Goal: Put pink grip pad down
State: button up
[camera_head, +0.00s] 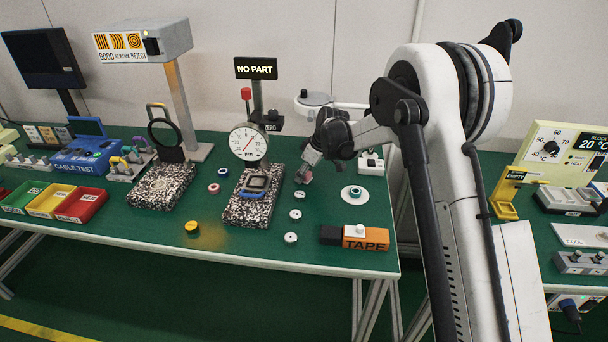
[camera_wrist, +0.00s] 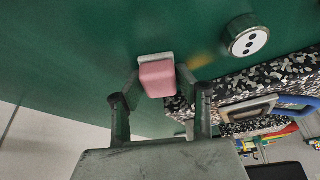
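The pink grip pad (camera_wrist: 158,79) is a small pink block with a pale grey backing. In the wrist view it sits between the two fingertips of my gripper (camera_wrist: 160,73), which close on its sides. In the head view the pad (camera_head: 304,177) shows small and pinkish below my gripper (camera_head: 309,164), just right of the speckled stone block under the dial gauge. The pad is over the green tabletop (camera_head: 330,215); I cannot tell whether it touches the surface.
A speckled stone base (camera_head: 245,211) carries the dial gauge (camera_head: 248,143). Small white round pieces (camera_head: 296,214) lie right of it. A white disc (camera_head: 355,195) and an orange TAPE box (camera_head: 365,238) are farther right. Green table is bare between these things.

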jog(key=o, duration=0.4)
jog(key=shift+f, duration=0.25)
jog(key=shift+r, duration=0.15)
